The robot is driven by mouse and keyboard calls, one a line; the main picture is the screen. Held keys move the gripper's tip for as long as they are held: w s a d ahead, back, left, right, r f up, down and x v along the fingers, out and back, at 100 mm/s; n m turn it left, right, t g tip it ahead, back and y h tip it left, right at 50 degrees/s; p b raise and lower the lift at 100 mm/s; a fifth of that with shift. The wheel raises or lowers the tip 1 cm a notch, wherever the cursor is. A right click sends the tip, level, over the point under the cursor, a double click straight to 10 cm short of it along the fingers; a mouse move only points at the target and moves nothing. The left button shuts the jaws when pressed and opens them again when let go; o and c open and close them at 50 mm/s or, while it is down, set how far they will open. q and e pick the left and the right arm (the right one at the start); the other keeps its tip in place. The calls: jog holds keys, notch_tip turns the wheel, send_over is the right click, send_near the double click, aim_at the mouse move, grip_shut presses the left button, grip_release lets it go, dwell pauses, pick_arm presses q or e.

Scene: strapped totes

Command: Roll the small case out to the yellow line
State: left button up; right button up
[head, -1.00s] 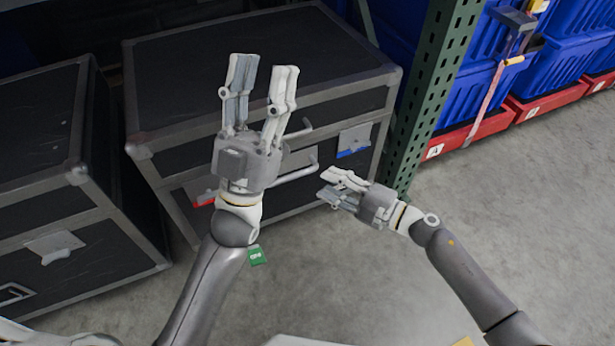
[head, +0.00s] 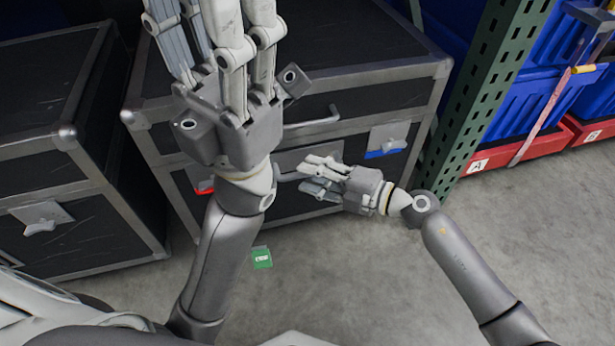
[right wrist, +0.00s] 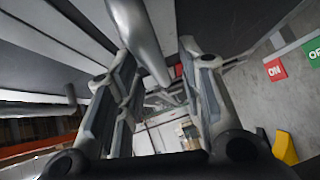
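A black case with grey metal edges (head: 300,75) stands in the middle of the head view, with a light bar handle (head: 318,120) on its front. A second black case (head: 50,95) stands to its left; I cannot tell which is the small one. My right gripper (head: 312,175) is at the middle case's lower front. In the right wrist view its fingers (right wrist: 160,95) are apart, with a grey bar (right wrist: 138,40) at or between them; contact is unclear. My left gripper (head: 212,40) is raised in front of the middle case, open and empty. No yellow line is clearly visible.
A green perforated rack post (head: 480,100) stands close to the middle case's right side, with blue totes (head: 535,100) beyond it. A green tag (head: 262,257) shows near the floor. A yellow piece (right wrist: 285,147) shows in the right wrist view. The grey floor at right is clear.

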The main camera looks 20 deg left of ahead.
jog(key=shift+x, duration=0.95)
jog(key=shift+c, duration=0.2)
grip_shut()
